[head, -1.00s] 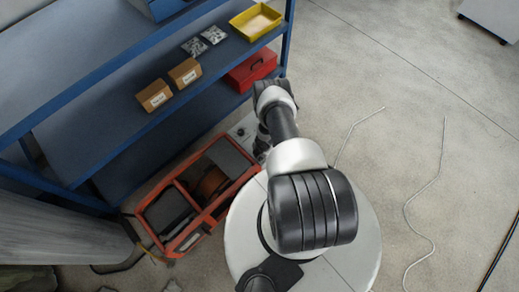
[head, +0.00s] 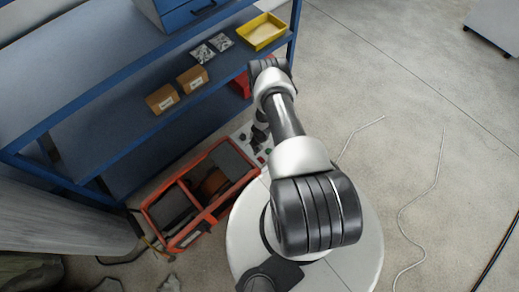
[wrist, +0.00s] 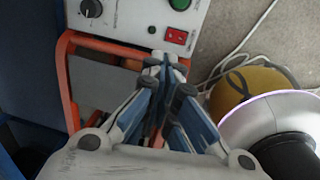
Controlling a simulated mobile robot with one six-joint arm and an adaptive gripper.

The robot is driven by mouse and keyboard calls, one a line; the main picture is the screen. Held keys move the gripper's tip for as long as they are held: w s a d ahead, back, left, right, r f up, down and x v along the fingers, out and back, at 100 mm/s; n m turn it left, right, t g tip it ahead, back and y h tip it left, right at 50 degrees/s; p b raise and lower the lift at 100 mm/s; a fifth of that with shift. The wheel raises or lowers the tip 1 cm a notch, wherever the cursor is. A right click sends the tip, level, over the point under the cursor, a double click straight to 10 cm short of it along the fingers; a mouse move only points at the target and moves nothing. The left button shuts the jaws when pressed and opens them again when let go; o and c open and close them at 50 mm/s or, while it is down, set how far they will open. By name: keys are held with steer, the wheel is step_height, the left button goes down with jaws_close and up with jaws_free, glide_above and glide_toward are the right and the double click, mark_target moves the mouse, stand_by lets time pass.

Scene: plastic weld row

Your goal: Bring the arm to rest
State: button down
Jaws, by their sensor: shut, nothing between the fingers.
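My gripper (wrist: 165,66) shows in the wrist view, its blue and grey fingers together at the tips with nothing between them. It points down over an orange-framed cart (wrist: 72,85), in front of a grey-white control box (wrist: 135,18) with a green knob and a red switch. In the head view my arm reaches up from the round white base toward the shelf, and its folded end hides the gripper. The orange cart (head: 186,240) stands left of my base, with the control box (head: 248,140) at its far end.
A blue shelf (head: 120,165) stands at the left with two cardboard boxes (head: 192,79), a yellow tray (head: 262,31) and a red bin (head: 241,84) partly behind my arm. A yellow round object (wrist: 245,85) lies near the cart. White cable (head: 405,207) lies on open floor at right.

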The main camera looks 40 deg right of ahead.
steer(key=shift+w+r, duration=0.1)
steer(key=shift+r, duration=0.4)
steer(key=w+d+r+m+t+h, duration=0.1)
steer(key=w+r+m, duration=0.2)
steer(key=w+r, duration=0.85)
steer(key=w+d+r+m+h, duration=0.1)
steer(key=w+d+r+m, duration=0.15)
steer(key=r, duration=1.85)
steer(key=s+a+r+m+b, duration=0.1)
steer(key=s+a+r+m, duration=0.15)
steer(key=r, duration=0.65)
steer(key=s+a+r+m, duration=0.2)
steer(key=a+r+m, duration=0.15)
steer(key=r, duration=0.65)
steer(key=s+a+r+m+t, duration=0.1)
steer(key=s+a+r+m, duration=0.1)
steer(key=s+a+r, duration=0.6)
steer(key=s+a+r+m+y, duration=0.1)
steer(key=s+a+r+m, duration=0.1)
steer(key=s, duration=0.7)
steer(key=s+a+r+m+t+y, duration=0.1)
steer(key=s+a+r+m, duration=0.2)
steer(key=s, duration=0.6)
steer(key=a+r+b, duration=0.1)
steer(key=a, duration=0.1)
steer(key=shift+s+a+r, duration=0.3)
steer(key=shift+s+a, duration=0.05)
steer(key=shift+a, duration=0.05)
